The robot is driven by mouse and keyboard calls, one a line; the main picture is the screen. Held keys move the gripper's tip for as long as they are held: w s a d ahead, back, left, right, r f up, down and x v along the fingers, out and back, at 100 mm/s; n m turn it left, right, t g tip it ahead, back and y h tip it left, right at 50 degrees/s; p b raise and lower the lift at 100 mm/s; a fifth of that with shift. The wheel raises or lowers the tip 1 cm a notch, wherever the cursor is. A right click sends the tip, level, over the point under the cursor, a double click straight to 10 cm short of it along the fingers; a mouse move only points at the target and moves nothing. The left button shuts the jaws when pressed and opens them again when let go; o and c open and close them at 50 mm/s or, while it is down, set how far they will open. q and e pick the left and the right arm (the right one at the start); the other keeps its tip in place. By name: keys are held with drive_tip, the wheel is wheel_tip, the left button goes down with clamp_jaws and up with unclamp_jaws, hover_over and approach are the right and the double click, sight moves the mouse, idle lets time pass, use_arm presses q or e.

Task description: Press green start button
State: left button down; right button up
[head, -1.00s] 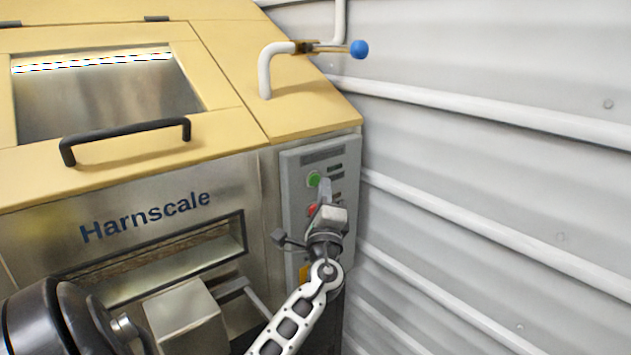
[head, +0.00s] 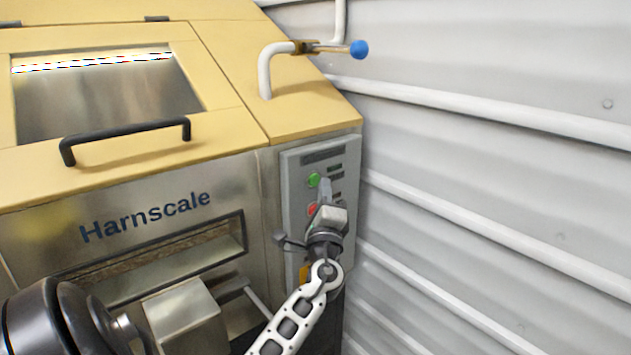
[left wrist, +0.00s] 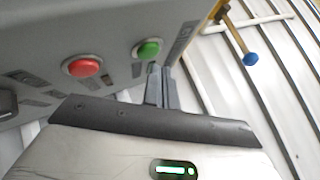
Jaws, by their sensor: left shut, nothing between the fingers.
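The green start button (head: 314,180) is on the upper part of the grey control panel (head: 292,215) on the front of the yellow-topped machine. It also shows in the left wrist view (left wrist: 149,49). My left gripper (head: 325,187) is shut and empty. Its fingertips are beside the green button, slightly right of and below it in the head view. In the left wrist view the fingertips (left wrist: 162,68) are just below and right of the button; contact cannot be told. A red button (left wrist: 85,67) is below the green one, partly hidden by my gripper in the head view. My right gripper is not in view.
A ribbed white wall (head: 500,180) stands close on the right of the panel. A white pipe with a blue-knobbed valve (head: 359,49) rises above it. A black handle (head: 125,138) is on the machine lid, left of the panel.

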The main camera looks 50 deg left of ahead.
use_arm(q)
drive_tip(key=shift+a+b, duration=0.3)
drive_tip(key=shift+a, duration=0.1)
